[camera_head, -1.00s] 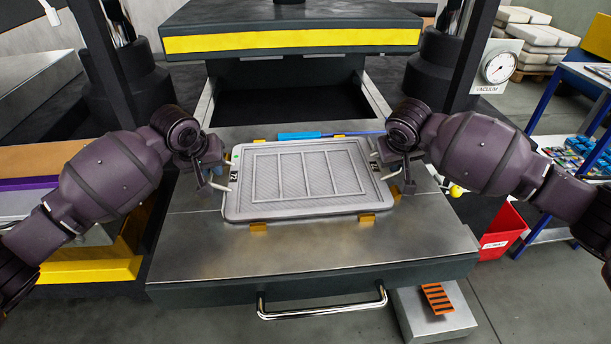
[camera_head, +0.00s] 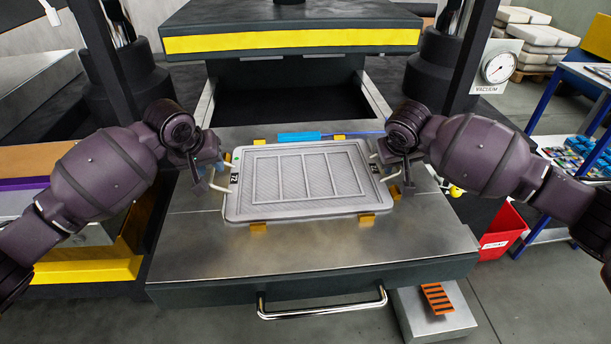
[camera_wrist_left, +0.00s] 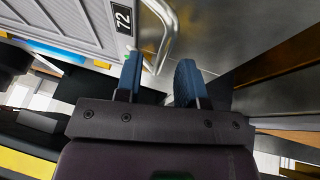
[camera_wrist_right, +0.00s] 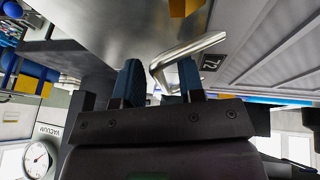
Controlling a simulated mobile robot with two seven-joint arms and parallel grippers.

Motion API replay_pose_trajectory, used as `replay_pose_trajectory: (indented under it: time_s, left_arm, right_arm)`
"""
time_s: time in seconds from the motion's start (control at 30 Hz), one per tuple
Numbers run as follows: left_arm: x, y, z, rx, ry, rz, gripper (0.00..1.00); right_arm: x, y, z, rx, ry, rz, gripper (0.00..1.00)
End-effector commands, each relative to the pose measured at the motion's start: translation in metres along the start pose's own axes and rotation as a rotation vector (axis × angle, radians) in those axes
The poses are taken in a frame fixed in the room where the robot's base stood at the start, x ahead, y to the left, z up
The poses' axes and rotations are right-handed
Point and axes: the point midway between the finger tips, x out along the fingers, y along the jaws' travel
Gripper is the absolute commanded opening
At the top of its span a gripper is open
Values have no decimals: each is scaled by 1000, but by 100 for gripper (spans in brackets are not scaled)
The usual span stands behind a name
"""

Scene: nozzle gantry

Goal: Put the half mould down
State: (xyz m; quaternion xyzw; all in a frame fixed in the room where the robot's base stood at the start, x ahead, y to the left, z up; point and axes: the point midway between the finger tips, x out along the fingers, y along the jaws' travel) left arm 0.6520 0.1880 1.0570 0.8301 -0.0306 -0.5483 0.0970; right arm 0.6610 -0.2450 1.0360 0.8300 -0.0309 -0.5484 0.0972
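The half mould (camera_head: 305,179), a grey flat plate with a ribbed panel, lies level on the metal platen among orange-yellow blocks. It has a bent metal handle at each end, by a black 72 label. My left gripper (camera_head: 202,176) is at the left handle (camera_head: 221,180); its two blue fingers stand apart in the left wrist view (camera_wrist_left: 158,68), with the handle (camera_wrist_left: 168,35) by their tips. My right gripper (camera_head: 397,180) is at the right handle (camera_head: 388,176). Its fingers stand apart in the right wrist view (camera_wrist_right: 160,68), with the handle (camera_wrist_right: 165,72) in the gap, apparently unpinched.
The platen (camera_head: 320,245) has bare room in front of the mould and a front bar handle (camera_head: 322,308). A blue tool (camera_head: 299,137) lies behind the mould. The yellow-striped upper press block (camera_head: 290,40) is above and behind. A red bin (camera_head: 503,233) stands at right.

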Motion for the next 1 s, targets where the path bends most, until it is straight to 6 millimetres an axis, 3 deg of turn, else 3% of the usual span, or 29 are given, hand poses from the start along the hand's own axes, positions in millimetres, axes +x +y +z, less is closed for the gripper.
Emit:
replay_pose_trajectory:
  time_s: [0.3, 0.5, 0.77, 1.0]
  left_arm:
    - [-62, 0, 0, 0, 2, 1, 36]
    - [-88, 0, 0, 1, 1, 2, 36]
    - [-99, 0, 0, 0, 0, 1, 36]
    - [-99, 0, 0, 0, 0, 1, 36]
  right_arm:
    - [0, 0, 0, 0, 0, 0, 36]
    - [0, 0, 0, 0, 0, 0, 36]
    - [-6, 0, 0, 0, 0, 0, 36]
    - [-43, 0, 0, -2, 3, -2, 36]
